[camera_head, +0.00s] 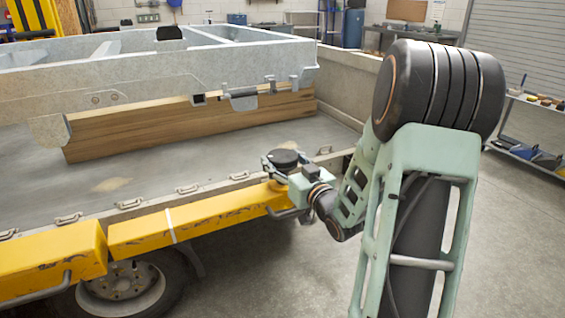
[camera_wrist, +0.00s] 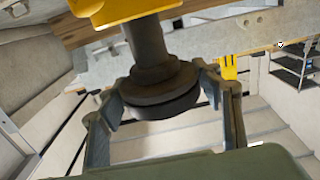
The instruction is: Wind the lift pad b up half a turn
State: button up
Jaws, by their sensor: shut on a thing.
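The lift pad b (camera_head: 286,156) is a dark round disc near the right end of the yellow lift arm (camera_head: 200,216). In the wrist view the pad (camera_wrist: 162,98) is a stepped black disc on a thick dark stem, which runs up to a yellow part at the top. My gripper (camera_head: 283,163) reaches the pad from the right and is shut on it. In the wrist view my gripper's two fingers (camera_wrist: 160,92) stand on either side of the disc's rim. The pad's marks or thread are not clear, so its turn angle cannot be read.
A grey metal trailer frame (camera_head: 150,70) with a wooden board (camera_head: 190,122) stands behind the lift arm. Small metal loops line the platform edge (camera_head: 130,204) close behind the arm. A wheel (camera_head: 125,285) is below. The floor (camera_head: 270,265) in front is clear.

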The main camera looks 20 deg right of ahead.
jog(key=shift+f+n+y, duration=0.1)
jog(key=shift+n+y, duration=0.9)
jog(key=shift+y, duration=0.5)
jog(key=shift+g+y, duration=0.3)
jog(key=o, duration=1.2)
jog(key=v, duration=1.2)
jog(key=shift+w+p, duration=0.1)
jog(key=shift+p, duration=0.2)
